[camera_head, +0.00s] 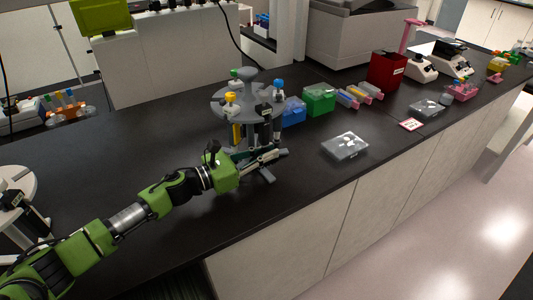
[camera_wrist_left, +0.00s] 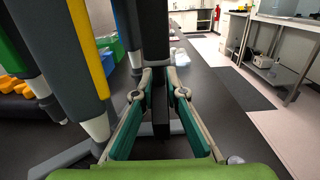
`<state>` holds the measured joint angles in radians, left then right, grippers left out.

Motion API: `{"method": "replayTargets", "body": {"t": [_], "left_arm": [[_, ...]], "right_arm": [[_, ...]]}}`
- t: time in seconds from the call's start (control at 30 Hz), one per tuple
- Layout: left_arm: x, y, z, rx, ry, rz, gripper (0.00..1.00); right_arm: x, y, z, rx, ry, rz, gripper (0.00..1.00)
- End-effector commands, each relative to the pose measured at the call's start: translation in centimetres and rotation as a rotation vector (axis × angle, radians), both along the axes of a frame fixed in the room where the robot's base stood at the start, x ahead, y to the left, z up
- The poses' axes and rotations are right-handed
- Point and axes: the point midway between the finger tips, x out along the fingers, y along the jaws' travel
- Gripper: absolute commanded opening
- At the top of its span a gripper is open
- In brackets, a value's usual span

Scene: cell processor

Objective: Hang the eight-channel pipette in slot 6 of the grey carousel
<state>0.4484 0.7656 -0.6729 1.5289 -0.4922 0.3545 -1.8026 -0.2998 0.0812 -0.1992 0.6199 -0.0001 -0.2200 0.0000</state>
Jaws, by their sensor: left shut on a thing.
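The grey carousel (camera_head: 222,104) stands on the black bench with several pipettes hanging round it, with yellow, white and blue tops. My left gripper (camera_head: 280,154) is low at its right front side. In the left wrist view my left gripper (camera_wrist_left: 161,92) is shut on a dark upright pipette (camera_wrist_left: 153,35), which I take to be the eight-channel pipette. Its top runs out of that picture, and its lower end is partly hidden by the fingers. I cannot tell whether it touches the carousel or which slot it is at. My right gripper is out of view.
Blue (camera_head: 293,111), green (camera_head: 319,101) and red (camera_head: 387,71) boxes stand behind right. A clear-lidded box (camera_head: 345,147) lies right. The bench front is clear.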

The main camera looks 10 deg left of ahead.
Motion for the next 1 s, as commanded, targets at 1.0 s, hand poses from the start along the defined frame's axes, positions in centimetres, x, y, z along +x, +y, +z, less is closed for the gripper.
{"method": "replayTargets", "body": {"t": [1.0], "left_arm": [[-1.3, 1.3, -0.5, 0.005, 0.008, 0.002, 0.32]], "right_arm": [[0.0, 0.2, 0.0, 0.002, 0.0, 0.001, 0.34]]}}
